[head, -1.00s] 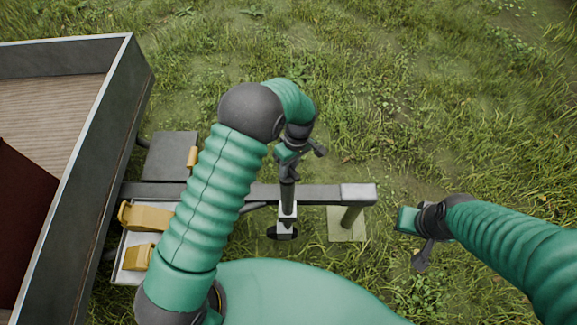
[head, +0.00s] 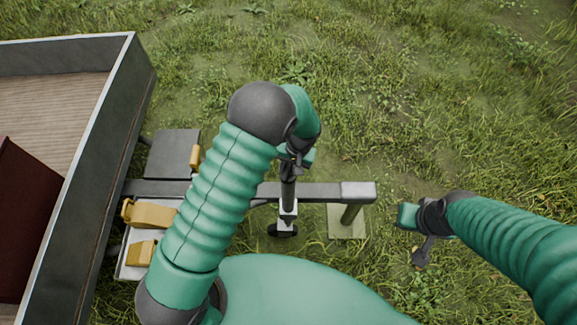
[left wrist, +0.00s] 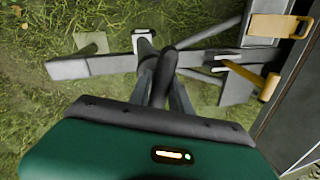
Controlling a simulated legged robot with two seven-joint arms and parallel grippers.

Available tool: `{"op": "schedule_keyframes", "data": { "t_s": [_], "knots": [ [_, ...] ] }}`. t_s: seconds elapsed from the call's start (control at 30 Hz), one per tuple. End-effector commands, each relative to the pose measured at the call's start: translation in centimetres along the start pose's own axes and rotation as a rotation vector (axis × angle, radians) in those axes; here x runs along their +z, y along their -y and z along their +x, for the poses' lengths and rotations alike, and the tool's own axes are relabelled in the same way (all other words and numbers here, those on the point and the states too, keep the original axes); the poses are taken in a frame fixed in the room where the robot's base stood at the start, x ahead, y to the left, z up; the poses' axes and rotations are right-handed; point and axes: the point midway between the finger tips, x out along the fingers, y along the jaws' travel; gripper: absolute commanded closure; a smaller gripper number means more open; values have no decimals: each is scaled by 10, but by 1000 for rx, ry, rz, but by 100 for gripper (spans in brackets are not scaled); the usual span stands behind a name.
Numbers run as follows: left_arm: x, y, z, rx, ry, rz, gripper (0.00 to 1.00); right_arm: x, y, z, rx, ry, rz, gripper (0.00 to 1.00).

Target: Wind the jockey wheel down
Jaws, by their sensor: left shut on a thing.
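The jockey wheel has an upright dark and silver post (head: 288,203) clamped at the trailer's drawbar, with a small black wheel (head: 281,230) at its foot over the grass. In the left wrist view the post (left wrist: 145,48) stands beside the bar. My left gripper (head: 294,160) is at the top of the post, shut on the dark crank handle (left wrist: 166,66), which shows between its fingers in the left wrist view. The hand hides much of the crank in the head view. My right gripper (head: 419,257) hangs over the grass right of the drawbar, apart from everything; its jaws are unclear.
The grey drawbar (head: 325,192) ends at a coupling block (head: 358,191), with a short post on a pale pad (head: 346,229) below. The trailer's walled bed (head: 98,140) stands at left. Yellow blocks (head: 150,213) lie near it. Open grass fills the far side.

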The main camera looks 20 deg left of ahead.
Motion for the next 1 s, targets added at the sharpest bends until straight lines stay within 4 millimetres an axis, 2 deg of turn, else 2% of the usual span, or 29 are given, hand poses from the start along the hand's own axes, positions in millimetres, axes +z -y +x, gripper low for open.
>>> {"op": "schedule_keyframes", "data": {
  "t_s": [1.0],
  "knots": [
    [-4, 3, -3, -1, -197, 939, 100, -5, 0, -21, 0, 0, 0, 100]
  ]
}}
